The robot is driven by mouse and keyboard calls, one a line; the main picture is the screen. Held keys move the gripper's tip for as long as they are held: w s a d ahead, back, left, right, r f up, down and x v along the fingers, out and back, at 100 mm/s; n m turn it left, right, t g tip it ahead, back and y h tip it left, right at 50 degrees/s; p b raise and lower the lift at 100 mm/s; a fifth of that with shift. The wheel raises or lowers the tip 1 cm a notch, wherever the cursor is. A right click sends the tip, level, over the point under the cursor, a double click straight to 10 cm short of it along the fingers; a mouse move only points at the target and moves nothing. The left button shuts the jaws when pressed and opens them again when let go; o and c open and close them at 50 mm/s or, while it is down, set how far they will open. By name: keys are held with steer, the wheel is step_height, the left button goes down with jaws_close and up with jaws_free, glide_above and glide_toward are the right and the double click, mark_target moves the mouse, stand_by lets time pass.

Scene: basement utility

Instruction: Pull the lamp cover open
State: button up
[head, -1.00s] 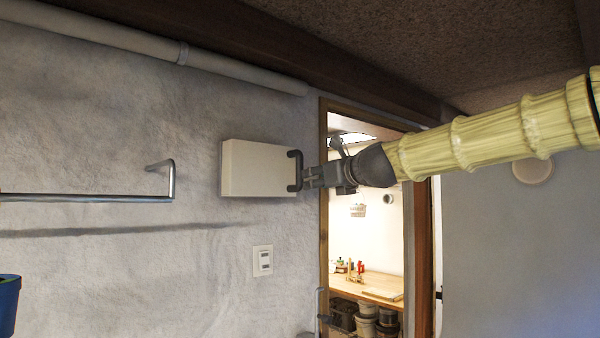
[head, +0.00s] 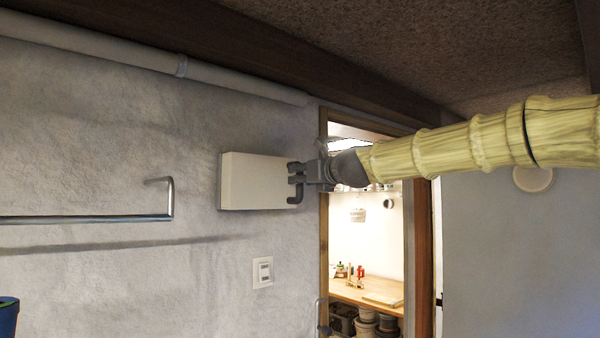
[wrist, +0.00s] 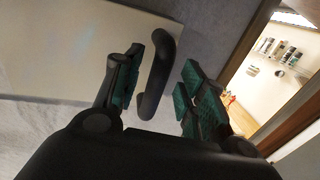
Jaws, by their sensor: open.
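The lamp cover (head: 255,182) is a pale, box-shaped panel on the wall, and it looks closed against it. Its dark handle (head: 292,196) is an upright bar at the right edge. My gripper (head: 298,173) is at the handle, reaching in from the right. In the wrist view, the cover (wrist: 70,45) fills the upper left. The handle (wrist: 156,75) stands between the two green-padded fingers of my gripper (wrist: 158,88). The fingers are apart, with a gap visible on each side of the handle.
A metal rail (head: 90,218) sticks out from the wall at left. A switch plate (head: 263,272) is below the cover. A wood-framed doorway (head: 323,240) opens just to the right, with a workbench (head: 372,295) beyond. A pipe (head: 110,55) runs along the wall top.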

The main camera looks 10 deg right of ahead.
steer(key=shift+x, duration=1.05)
jaws_close()
